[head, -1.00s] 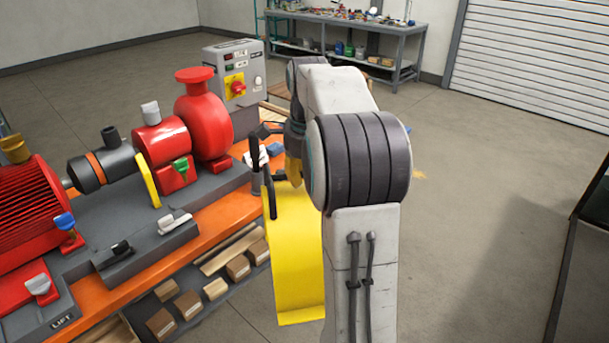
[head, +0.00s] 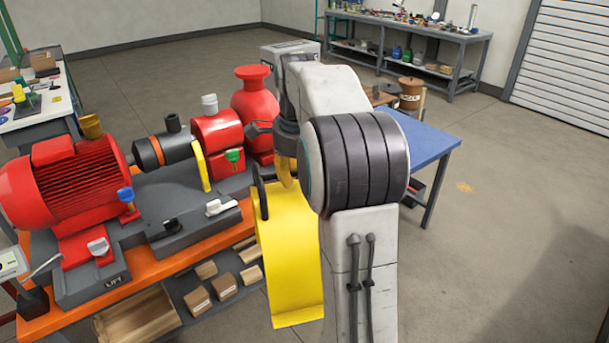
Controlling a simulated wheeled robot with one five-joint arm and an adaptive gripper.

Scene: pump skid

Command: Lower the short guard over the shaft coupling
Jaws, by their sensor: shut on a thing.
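The yellow guard (head: 290,265) hangs from my gripper (head: 287,178), in front of the orange bench edge and to the right of the skid. My gripper is shut on it near its top, by the dark handle; my arm hides part of the grip. The shaft coupling (head: 155,152), dark with an orange band, lies between the red motor (head: 62,185) at left and the red pump (head: 218,135) at right. The held guard is apart from the coupling, nearer and to its right. A thin yellow upright piece (head: 201,166) stands at the pump end.
The orange bench (head: 150,268) carries the grey skid base, with small clamps with blue, green and white handles along it. Cartons sit on the shelf below. A blue table (head: 425,138) stands behind my arm. Floor at right is clear.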

